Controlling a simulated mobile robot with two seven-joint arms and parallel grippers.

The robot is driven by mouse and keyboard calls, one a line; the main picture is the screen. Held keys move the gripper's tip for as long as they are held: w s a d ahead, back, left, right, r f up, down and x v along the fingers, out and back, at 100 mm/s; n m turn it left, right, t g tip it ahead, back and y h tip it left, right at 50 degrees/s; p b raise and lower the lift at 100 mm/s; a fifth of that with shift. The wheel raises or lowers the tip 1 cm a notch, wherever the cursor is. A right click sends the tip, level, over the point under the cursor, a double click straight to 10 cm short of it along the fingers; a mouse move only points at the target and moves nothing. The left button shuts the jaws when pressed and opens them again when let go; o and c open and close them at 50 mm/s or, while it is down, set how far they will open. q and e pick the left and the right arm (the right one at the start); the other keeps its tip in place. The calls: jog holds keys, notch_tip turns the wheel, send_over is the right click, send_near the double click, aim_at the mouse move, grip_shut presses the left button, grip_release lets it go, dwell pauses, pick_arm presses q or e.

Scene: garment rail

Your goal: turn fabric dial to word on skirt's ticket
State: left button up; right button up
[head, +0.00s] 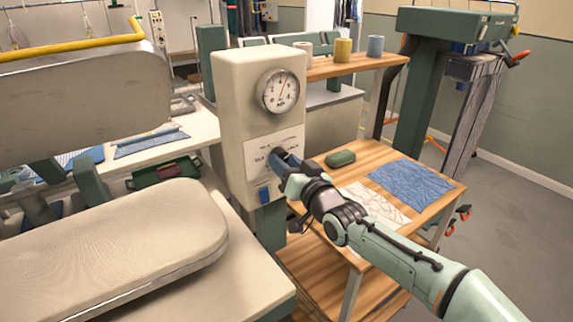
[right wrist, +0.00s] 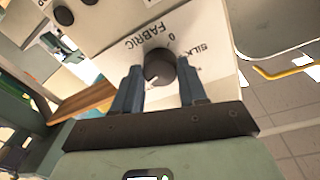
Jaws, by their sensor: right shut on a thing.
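The fabric dial (right wrist: 160,68) is a dark round knob on a pale panel marked FABRIC, 0 and SILK in the right wrist view. A small pale mark shows near its lower edge; I cannot tell which word it points to. My right gripper (right wrist: 158,84) has its two blue fingers on either side of the knob, shut on it. In the head view my right gripper (head: 284,160) is at the front of the cream control box (head: 232,100) and hides the dial. No readable skirt's ticket shows. My left gripper is not in view.
A round gauge (head: 281,92) sits above the panel. The padded press board (head: 110,245) is at left under a raised head (head: 80,95). A wooden cart (head: 440,184) with blue cloth (head: 409,182) stands at right. A grey striped garment (head: 468,115) hangs behind it.

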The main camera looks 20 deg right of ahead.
jog(key=shift+m, duration=0.9)
jog(key=o, duration=1.1)
jog(key=shift+c, duration=0.2)
jog(key=shift+s, duration=0.1)
jog(key=v, duration=1.3)
